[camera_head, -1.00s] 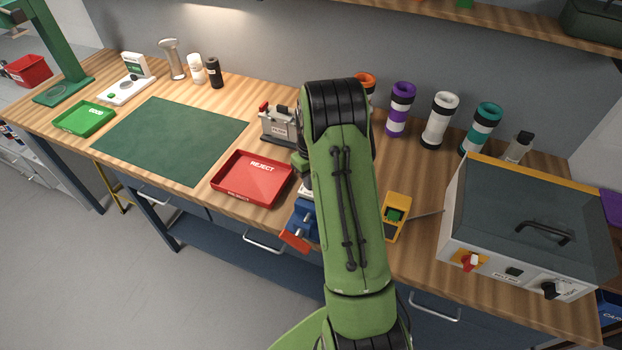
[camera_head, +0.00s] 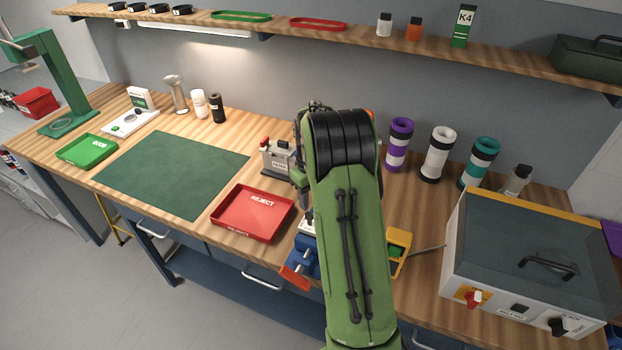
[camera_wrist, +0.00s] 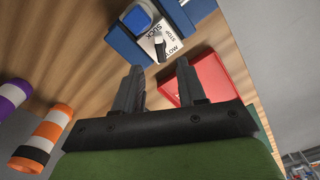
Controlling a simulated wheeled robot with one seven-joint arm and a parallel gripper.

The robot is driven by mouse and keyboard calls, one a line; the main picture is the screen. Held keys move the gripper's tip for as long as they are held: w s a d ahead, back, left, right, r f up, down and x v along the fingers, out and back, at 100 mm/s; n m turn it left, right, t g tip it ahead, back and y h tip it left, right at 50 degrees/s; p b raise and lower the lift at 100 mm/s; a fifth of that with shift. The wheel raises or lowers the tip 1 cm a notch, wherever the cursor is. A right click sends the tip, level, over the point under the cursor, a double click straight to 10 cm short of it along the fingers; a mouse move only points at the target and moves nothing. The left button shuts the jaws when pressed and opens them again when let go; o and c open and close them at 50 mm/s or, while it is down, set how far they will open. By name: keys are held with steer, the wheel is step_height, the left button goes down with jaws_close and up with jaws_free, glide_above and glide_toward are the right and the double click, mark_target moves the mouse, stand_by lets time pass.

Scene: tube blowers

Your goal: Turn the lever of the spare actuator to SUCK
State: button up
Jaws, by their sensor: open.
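In the wrist view, the spare actuator shows as a white plate (camera_wrist: 176,42) lettered SUCK, STOP and what looks like BLOW, beside a blue part (camera_wrist: 139,18). A small dark and pale lever (camera_wrist: 158,44) stands on the plate; which word it points to I cannot tell. My gripper (camera_wrist: 157,72) is open and empty, its fingertips just short of the plate and lever in the picture, with no clear contact. In the head view, the blue vise-like holder (camera_head: 304,256) with a red handle is partly hidden by my arm, and my gripper is mostly hidden.
A red REJECT tray (camera_head: 253,213) is close left of the holder. A yellow meter (camera_head: 398,250) and a grey lidded box (camera_head: 530,260) are to the right. Several banded tubes, including a purple one (camera_head: 399,145), stand behind. The green mat (camera_head: 172,172) is bare.

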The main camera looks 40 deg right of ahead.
step_height(320, 180, up, 9)
steer(key=shift+p, duration=0.3)
steer(key=shift+f, duration=0.15)
